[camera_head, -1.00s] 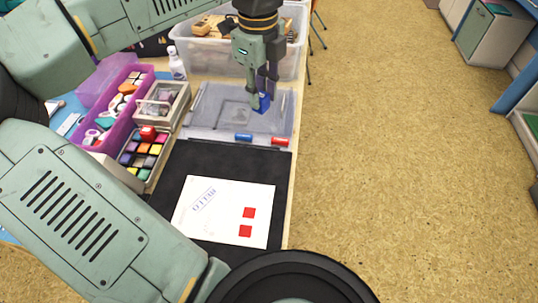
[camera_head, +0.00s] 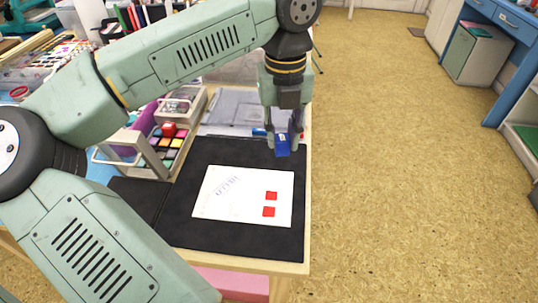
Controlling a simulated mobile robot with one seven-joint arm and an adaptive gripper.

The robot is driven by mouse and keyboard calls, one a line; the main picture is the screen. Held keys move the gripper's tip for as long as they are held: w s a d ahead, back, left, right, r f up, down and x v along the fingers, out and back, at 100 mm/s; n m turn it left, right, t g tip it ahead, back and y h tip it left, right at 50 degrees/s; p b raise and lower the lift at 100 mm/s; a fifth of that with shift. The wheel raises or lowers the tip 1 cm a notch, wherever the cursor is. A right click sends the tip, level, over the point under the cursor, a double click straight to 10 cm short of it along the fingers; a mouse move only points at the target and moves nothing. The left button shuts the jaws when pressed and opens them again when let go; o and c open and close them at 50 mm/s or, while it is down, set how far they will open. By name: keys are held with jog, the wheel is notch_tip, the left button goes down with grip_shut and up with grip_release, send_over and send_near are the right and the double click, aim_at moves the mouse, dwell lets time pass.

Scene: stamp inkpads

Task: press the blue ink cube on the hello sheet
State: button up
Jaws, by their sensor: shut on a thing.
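My gripper (camera_head: 283,142) points down and is shut on a blue ink cube (camera_head: 283,147). It holds the cube over the far right part of the black mat (camera_head: 205,158), beyond the sheet. The white hello sheet (camera_head: 245,215) lies flat on the mat. The cube appears apart from the sheet. The underside of the cube is hidden.
A clear plastic lid (camera_head: 232,104) lies behind the mat, with a blue piece (camera_head: 258,132) at its near edge. A box of coloured inkpads (camera_head: 172,150), with a red cube (camera_head: 169,130) on top, stands to the left.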

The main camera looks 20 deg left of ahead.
jog(key=shift+s+a+f+m+b, duration=0.25)
jog(key=shift+f+m+b, duration=0.4)
jog(key=shift+f, duration=0.55)
jog(key=shift+s+a+f+m+b, duration=0.1)
jog(key=shift+s+f+m+b, duration=0.2)
jog(key=shift+f+b, duration=0.8)
jog(key=shift+s+a+f+m+b, duration=0.2)
jog(key=shift+f+m+b, duration=0.35)
jog(key=shift+f, duration=0.8)
jog(key=shift+f+b, duration=0.6)
jog(key=shift+b, duration=0.2)
jog(key=shift+r, duration=0.25)
jog(key=shift+r, duration=0.4)
jog(key=shift+p, duration=0.3)
jog(key=shift+r+p, duration=1.7)
jog(key=shift+r, duration=1.05)
